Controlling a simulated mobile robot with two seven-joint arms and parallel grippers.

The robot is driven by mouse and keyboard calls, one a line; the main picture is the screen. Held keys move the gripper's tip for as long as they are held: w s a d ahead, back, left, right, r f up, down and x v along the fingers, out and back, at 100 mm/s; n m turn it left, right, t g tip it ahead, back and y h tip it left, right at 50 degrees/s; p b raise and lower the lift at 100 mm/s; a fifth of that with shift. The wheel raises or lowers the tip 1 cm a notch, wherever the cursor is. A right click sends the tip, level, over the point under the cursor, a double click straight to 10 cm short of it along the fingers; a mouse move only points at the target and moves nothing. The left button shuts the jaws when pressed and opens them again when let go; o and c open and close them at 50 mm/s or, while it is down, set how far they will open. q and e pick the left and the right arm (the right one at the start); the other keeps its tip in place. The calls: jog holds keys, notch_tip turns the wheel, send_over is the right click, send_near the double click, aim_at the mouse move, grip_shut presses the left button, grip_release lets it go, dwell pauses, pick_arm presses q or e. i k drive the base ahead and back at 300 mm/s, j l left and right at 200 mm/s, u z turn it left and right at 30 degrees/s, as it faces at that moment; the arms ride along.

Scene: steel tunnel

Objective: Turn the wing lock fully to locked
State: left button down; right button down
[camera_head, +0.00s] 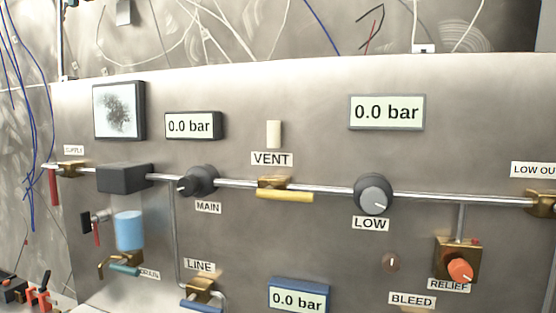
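No part is labelled as a wing lock, and I cannot tell for sure which one it is. A small round brown part with a pale upright mark (391,262) sits on the panel above the BLEED label. An orange knob (461,270) sits on the brass RELIEF block (456,250), with a small red bit at the block's upper right. Which way any lock is turned is too small to tell. Neither of my grippers is in view.
The steel panel (320,90) carries a pipe with a MAIN knob (199,181), a LOW knob (373,194), a yellow VENT handle (285,195) and a blue LINE handle (201,304). Displays read 0.0 bar (387,112). Blue cables hang at left. Black and orange-red items (40,297) lie lower left.

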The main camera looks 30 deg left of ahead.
aim_at(86, 221)
jog(key=k+u, duration=0.55)
jog(key=u, duration=1.35)
jog(key=j+u, duration=0.2)
